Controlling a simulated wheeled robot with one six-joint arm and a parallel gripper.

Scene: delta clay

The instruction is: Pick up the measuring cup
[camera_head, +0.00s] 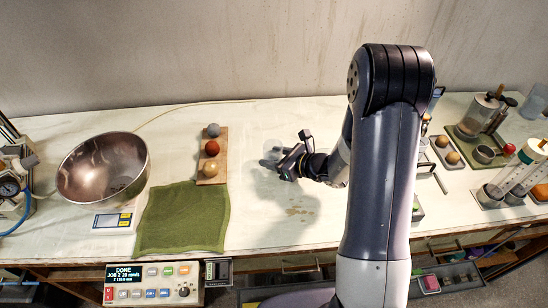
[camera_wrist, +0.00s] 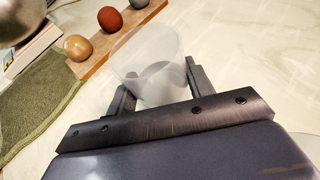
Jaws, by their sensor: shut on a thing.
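The measuring cup (camera_wrist: 146,62) is a clear, frosted cup between the two fingers of my gripper (camera_wrist: 155,82) in the wrist view. The fingers are shut on its sides, and its open rim faces up and away from my palm. In the head view the cup (camera_head: 273,146) is a faint pale shape at the tip of my gripper (camera_head: 277,163). My gripper is over the middle of the bench, right of the wooden board. I cannot tell whether the cup's base touches the bench.
A wooden board (camera_head: 221,148) with several balls lies just left of the cup. Left of it are a green cloth (camera_head: 180,220), a scale (camera_head: 113,221) and a steel bowl (camera_head: 78,178). Egg-like balls, tubes and a green-based press (camera_head: 480,118) stand at right. Bare bench lies in front.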

